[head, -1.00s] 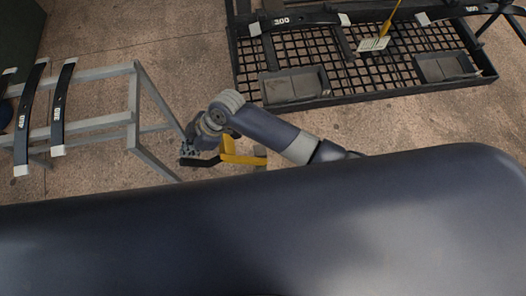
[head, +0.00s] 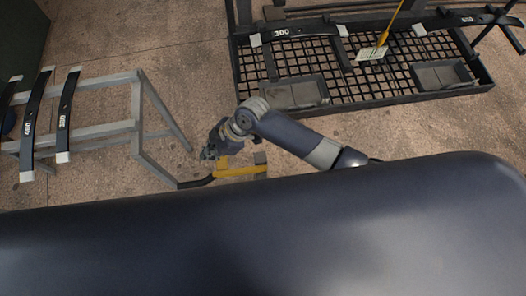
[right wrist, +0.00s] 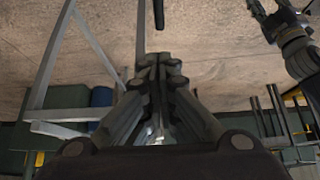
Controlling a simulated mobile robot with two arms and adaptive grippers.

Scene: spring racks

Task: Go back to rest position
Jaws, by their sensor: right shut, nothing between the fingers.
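My right gripper (head: 210,153) is at the end of the grey-blue arm in the middle of the head view. In the right wrist view its fingers (right wrist: 160,65) are shut together with nothing between them. It hangs in front of the grey metal stand, apart from the springs. Another arm's end, which appears to be my left gripper (right wrist: 270,18), shows at the top right of the right wrist view; its jaw state is unclear. The left arm does not show in the head view.
A grey stand (head: 137,125) at left bears dark leaf springs (head: 65,110). A yellow-and-black piece (head: 240,171) is close to my right gripper. Open floor lies between.

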